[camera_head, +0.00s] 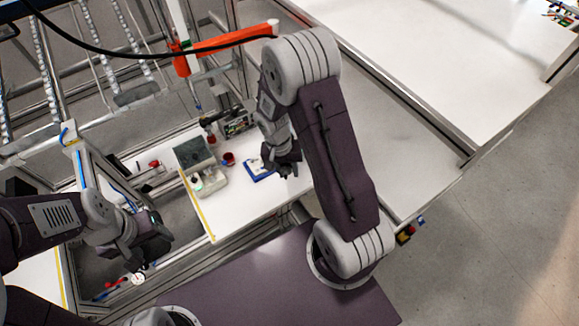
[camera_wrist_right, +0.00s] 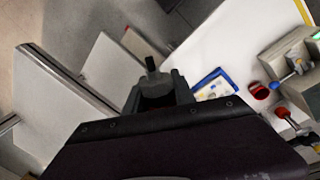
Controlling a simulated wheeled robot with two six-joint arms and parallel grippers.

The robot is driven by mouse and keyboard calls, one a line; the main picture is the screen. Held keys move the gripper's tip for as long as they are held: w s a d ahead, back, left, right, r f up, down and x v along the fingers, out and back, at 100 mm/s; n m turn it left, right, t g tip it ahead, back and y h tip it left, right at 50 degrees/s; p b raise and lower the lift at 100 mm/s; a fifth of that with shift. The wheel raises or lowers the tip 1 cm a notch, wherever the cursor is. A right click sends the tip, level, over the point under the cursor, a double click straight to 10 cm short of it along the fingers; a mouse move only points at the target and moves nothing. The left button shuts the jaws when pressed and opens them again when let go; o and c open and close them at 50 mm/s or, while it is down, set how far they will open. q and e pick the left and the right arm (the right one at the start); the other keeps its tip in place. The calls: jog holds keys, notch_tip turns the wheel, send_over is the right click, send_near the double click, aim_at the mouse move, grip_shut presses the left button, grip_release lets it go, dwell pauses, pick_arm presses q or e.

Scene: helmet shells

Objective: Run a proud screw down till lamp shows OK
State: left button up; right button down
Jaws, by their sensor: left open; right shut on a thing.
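My right gripper (camera_head: 287,167) is shut on a dark grey tool (camera_wrist_right: 152,84) with a short round body and a narrow end, held above the white bench. In the head view the tool is hard to tell from the gripper. A pale grey fixture (camera_head: 212,184) stands on the bench, left of my right gripper. It also shows at the right edge of the wrist view (camera_wrist_right: 268,63), with a green patch (camera_wrist_right: 316,36) that may be a lamp; I cannot read it. No screw can be made out. My left gripper (camera_head: 150,243) is open and empty, left of the bench.
A red cup (camera_head: 229,158) and a blue tray (camera_head: 258,170) with pale contents sit between the fixture and my right gripper. A dark panel (camera_head: 193,153) stands behind the fixture. A red-handled item (camera_wrist_right: 284,114) lies near it. The bench front is clear.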

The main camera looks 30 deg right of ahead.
jog(key=shift+s+a+b, duration=0.65)
jog(key=shift+s+a, duration=1.4)
jog(key=shift+a, duration=0.05)
jog(key=n, duration=0.4)
jog(key=shift+t, duration=0.3)
jog(key=n, duration=0.4)
jog(key=shift+t, duration=0.4)
jog(key=w+d+p, duration=0.1)
jog(key=w+d, duration=0.2)
jog(key=d, duration=0.3)
jog(key=shift+w+p, duration=0.3)
jog(key=shift+w, duration=0.05)
